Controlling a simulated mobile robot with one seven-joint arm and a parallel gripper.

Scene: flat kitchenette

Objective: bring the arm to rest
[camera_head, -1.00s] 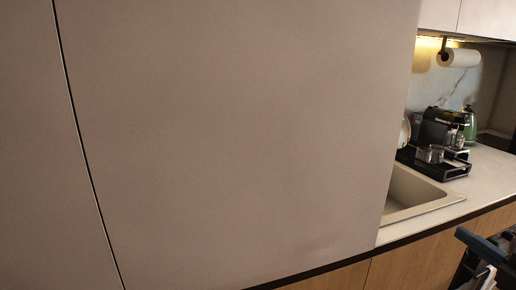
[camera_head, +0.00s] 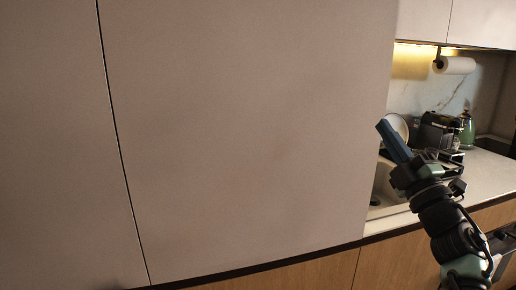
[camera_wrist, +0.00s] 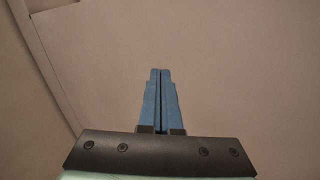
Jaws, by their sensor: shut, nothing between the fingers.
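My gripper (camera_head: 383,126) shows at the right of the head view, raised in front of the sink and pointing up and to the left. Its blue fingers are together with nothing between them. In the wrist view my gripper (camera_wrist: 160,72) shows from behind, its two blue fingers side by side and shut. A plain beige surface fills the view beyond them. My dark arm runs from the gripper down to the lower right edge of the head view.
A tall beige cabinet front (camera_head: 245,130) fills most of the head view. To its right are a sink (camera_head: 380,190), a counter (camera_head: 487,172), a dark coffee machine (camera_head: 433,132), a green kettle (camera_head: 467,128) and a paper towel roll (camera_head: 456,65).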

